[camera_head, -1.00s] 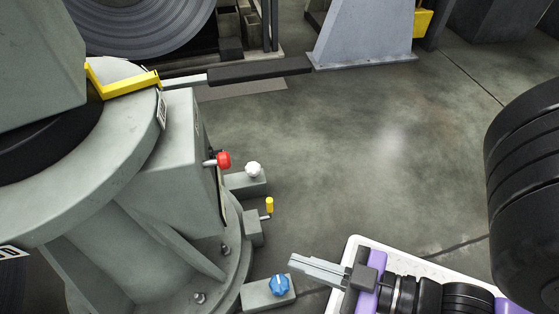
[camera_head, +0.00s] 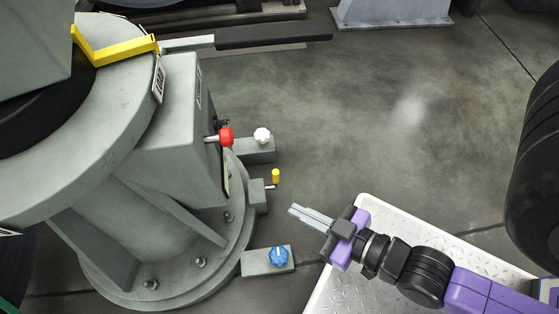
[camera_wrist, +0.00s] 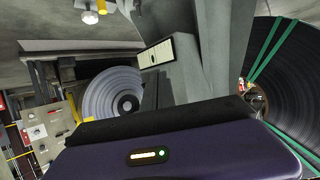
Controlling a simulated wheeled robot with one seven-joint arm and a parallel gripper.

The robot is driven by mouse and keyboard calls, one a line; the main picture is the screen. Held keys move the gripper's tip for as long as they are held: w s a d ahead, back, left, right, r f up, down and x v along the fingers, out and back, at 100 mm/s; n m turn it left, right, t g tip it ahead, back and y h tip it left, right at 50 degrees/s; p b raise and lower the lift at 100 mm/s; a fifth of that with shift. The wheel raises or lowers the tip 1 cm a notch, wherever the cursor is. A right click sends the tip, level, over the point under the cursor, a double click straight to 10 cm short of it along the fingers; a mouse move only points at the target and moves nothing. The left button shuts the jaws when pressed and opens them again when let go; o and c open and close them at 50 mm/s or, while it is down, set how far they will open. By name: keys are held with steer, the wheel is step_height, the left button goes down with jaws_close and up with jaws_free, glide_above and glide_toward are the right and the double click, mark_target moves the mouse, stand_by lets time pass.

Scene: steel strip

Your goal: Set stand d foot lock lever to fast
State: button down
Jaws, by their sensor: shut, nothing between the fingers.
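The grey-green stand (camera_head: 150,215) with a round bolted foot fills the left of the head view. A small lever with an upright yellow tip (camera_head: 275,175) sticks out from a block at the foot's right side; it looks like the foot lock lever. Its markings are too small to read. A red-knobbed lever (camera_head: 226,137) sits higher on the stand's side. My gripper (camera_head: 292,210) is shut and empty, pointing left, below and right of the yellow tip, apart from it. The wrist view does not clearly show the fingers.
A white star knob (camera_head: 262,135) and a blue star knob (camera_head: 278,257) sit on foot blocks above and below the yellow tip. A black-gripped bar (camera_head: 270,34) reaches right above. Open floor (camera_head: 400,120) lies to the right. The wrist view shows a steel coil (camera_wrist: 112,92).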

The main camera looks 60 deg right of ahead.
steer(key=w+d+f+g+p, duration=0.1)
steer(key=w+d+f+g, duration=0.1)
steer(key=w+d+f, duration=0.2)
steer(key=w+d+f+g+p, duration=0.1)
steer(key=w+d+f, duration=0.3)
steer(key=w+f, duration=0.6)
steer(key=w+d+f+n+g+y+p, duration=0.1)
steer(key=w+d+f+g+p, duration=0.1)
steer(key=w+f, duration=0.5)
steer(key=shift+d+f+g, duration=0.25)
steer(key=shift+d+g, duration=0.2)
steer(key=shift+d, duration=0.2)
steer(key=shift+d+f+g, duration=0.25)
steer(key=shift+d+g, duration=0.2)
steer(key=shift+d, duration=0.15)
steer(key=s+d+r+n+g+y+p, duration=0.1)
steer(key=s+d+r+n+g+y, duration=0.1)
steer(key=d, duration=0.5)
steer(key=s+d+r+n+g+y+p, duration=0.1)
steer(key=s+d+r+n+g+y, duration=0.2)
steer(key=d, duration=0.5)
step_height(320, 180, up, 3)
steer(key=shift+f+n+y, duration=0.1)
steer(key=shift+n+y, duration=0.6)
steer(key=shift+y, duration=0.5)
